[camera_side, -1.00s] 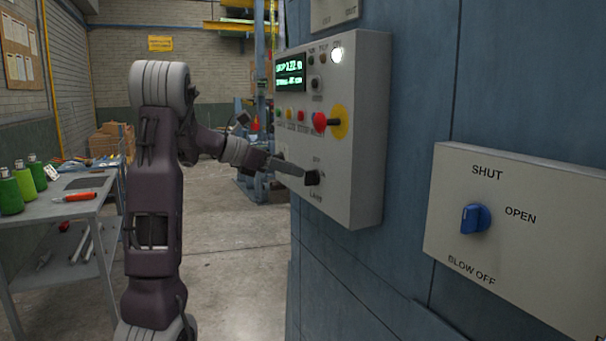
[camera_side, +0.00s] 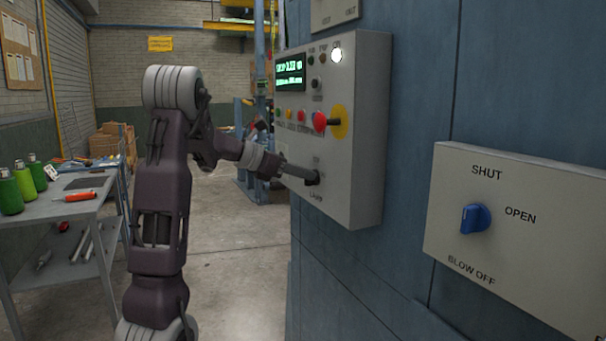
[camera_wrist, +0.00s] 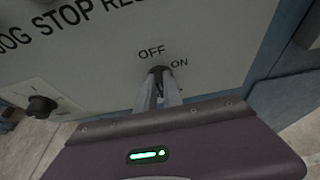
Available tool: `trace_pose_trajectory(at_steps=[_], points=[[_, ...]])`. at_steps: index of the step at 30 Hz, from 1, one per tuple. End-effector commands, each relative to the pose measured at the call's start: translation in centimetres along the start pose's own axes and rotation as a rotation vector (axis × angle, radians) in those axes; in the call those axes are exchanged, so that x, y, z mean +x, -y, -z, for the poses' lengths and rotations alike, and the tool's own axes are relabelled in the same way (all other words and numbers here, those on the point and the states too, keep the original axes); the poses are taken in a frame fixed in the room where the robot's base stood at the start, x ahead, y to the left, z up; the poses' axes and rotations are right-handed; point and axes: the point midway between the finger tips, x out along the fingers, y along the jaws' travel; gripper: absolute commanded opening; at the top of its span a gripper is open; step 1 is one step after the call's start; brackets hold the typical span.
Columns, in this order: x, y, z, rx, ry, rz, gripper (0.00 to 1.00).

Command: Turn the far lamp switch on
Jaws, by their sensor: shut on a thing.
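The lamp switch is a small black knob (camera_side: 315,177) low on the grey control box (camera_side: 369,150), above the word LAMP. In the wrist view the knob (camera_wrist: 158,70) sits below the word OFF, with ON to its right. My gripper (camera_side: 304,175) reaches it from the left. In the wrist view my gripper's fingers (camera_wrist: 160,90) are closed around the knob. They hide most of it, so I cannot tell which way it points.
The box also carries a lit display (camera_side: 290,73), small buttons, a red knob on a yellow plate (camera_side: 340,122) and a bright white light (camera_side: 336,55). A nearer panel with a blue knob (camera_side: 475,218) is at right. A bench (camera_side: 75,208) stands left.

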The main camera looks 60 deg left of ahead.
Motion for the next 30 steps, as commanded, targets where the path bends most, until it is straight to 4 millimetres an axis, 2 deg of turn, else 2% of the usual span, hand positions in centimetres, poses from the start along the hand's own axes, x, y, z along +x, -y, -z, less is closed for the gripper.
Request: trace_pose_trajectory(at_steps=[11, 30], points=[[0.0, 0.4, 0.0, 0.180, 0.001, -0.074, 0.00], [0.2, 1.3, 0.6, 0.734, -0.002, -0.304, 0.00]])
